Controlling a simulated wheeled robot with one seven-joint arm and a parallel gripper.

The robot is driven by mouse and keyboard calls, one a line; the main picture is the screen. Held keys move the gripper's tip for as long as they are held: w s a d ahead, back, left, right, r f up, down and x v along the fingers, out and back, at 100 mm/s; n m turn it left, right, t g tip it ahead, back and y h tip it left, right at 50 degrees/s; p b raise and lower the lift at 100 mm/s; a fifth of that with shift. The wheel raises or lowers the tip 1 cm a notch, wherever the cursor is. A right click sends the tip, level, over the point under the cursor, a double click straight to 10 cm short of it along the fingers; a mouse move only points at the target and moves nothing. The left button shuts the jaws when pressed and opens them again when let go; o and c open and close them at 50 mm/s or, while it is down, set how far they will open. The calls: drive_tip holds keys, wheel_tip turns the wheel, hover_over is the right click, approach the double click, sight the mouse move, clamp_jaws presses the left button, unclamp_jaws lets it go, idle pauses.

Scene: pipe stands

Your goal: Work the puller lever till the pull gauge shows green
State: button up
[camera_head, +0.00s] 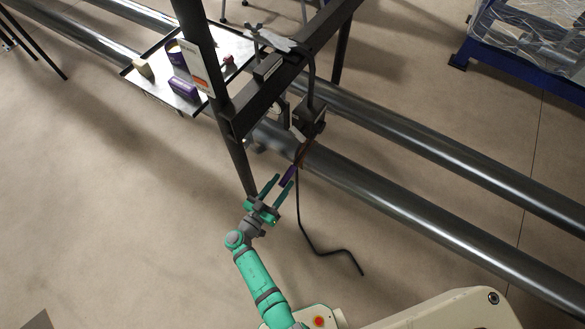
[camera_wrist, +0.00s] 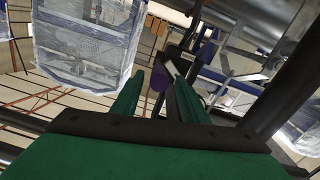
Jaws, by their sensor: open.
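The puller (camera_head: 311,118) is a dark block hanging from the black frame over the pipes. Its lever (camera_head: 300,156) slopes down from it, reddish-brown above, with a purple grip (camera_head: 287,176) at the end. My gripper (camera_head: 283,180) is open, with its two green fingers pointing up toward the lever at the purple grip. In the wrist view the purple grip (camera_wrist: 160,77) shows between the open fingers (camera_wrist: 159,90), nearer the right one; I cannot tell whether it touches. I cannot make out the pull gauge or its colour in either view.
Long steel pipes (camera_head: 400,194) run diagonally behind the lever. A black frame post (camera_head: 236,160) stands left of the gripper. A tray (camera_head: 143,88) holds a purple box and other small items. A black cable (camera_head: 308,235) hangs to the floor. Open floor lies left.

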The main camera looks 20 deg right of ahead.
sight(293, 168)
drive_tip(key=x, duration=0.8)
drive_tip(key=shift+d, duration=0.2)
clamp_jaws()
